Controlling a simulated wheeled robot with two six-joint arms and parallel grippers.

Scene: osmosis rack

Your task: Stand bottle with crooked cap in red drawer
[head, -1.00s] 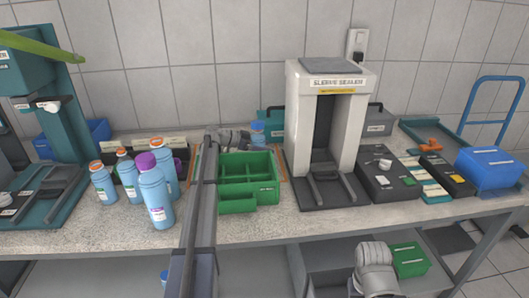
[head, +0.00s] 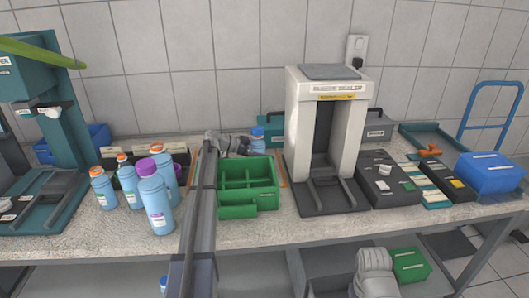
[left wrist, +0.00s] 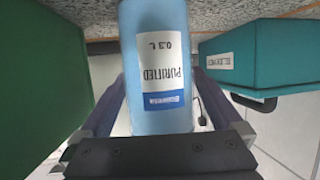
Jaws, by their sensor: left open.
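My left gripper (head: 240,146) is open behind the green divided tray (head: 247,203), by a small blue bottle (head: 258,142). In the left wrist view the blue bottle (left wrist: 155,30) stands between the open fingers, its label reading PURIFIED 0.3 L upside down. Its cap is out of that view; in the head view its top is too small to judge. Several blue bottles stand on the left of the bench, including a purple-capped one (head: 155,200) and an orange-capped one (head: 103,190). No red drawer shows. A grey part of my right arm shows low at right; its fingers cannot be made out.
The white sleeve sealer (head: 325,130) stands right of the green tray. A teal case (left wrist: 255,60) is close beside the bottle in the wrist view, and a green wall (left wrist: 50,90) is on the other side. Dark boxes and a blue bin (head: 490,175) fill the right.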

